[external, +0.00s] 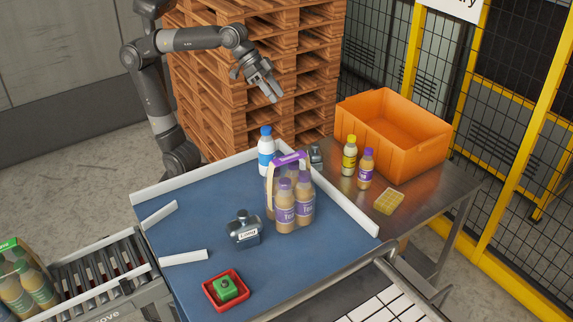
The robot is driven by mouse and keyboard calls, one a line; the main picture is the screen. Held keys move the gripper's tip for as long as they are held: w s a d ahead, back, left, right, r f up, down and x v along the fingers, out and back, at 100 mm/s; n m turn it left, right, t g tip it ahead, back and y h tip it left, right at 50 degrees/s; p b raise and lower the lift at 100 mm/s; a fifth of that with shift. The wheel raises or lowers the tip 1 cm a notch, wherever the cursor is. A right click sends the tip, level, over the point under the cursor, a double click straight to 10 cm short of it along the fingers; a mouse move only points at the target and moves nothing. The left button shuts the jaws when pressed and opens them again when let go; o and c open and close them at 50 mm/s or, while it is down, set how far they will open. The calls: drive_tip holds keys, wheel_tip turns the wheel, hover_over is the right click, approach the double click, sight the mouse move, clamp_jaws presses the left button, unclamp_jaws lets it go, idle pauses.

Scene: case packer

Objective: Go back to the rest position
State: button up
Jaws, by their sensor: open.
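My gripper (270,91) is at the end of my arm, raised above the far side of the blue table. Its fingers are apart and nothing shows between them. It hangs in front of the stacked wooden pallets, pointing down and to the right. It is clear of the bottles on the table below.
The blue table (190,230) bears a tea bottle pack (290,205), a white-blue bottle (266,152), a dark labelled bottle (244,230) and a red tray (226,290). An orange crate (425,150) and two small bottles stand on the metal table. Pallets (210,100) rise behind; yellow-framed fencing is at right.

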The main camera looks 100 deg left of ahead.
drive_tip(key=s+a+f, duration=0.1)
drive_tip(key=s+f, duration=0.3)
drive_tip(key=f, duration=0.3)
drive_tip(key=s+a+f+g+y, duration=0.1)
drive_tip(key=s+f, duration=0.4)
drive_tip(key=f, duration=0.3)
drive_tip(key=s+a+f+g+y, duration=0.1)
drive_tip(key=s+a+f, duration=0.1)
drive_tip(key=s+f, duration=0.2)
wheel_tip(320, 180, down, 4)
drive_tip(key=shift+s+r, duration=0.2)
drive_tip(key=shift+s, duration=0.2)
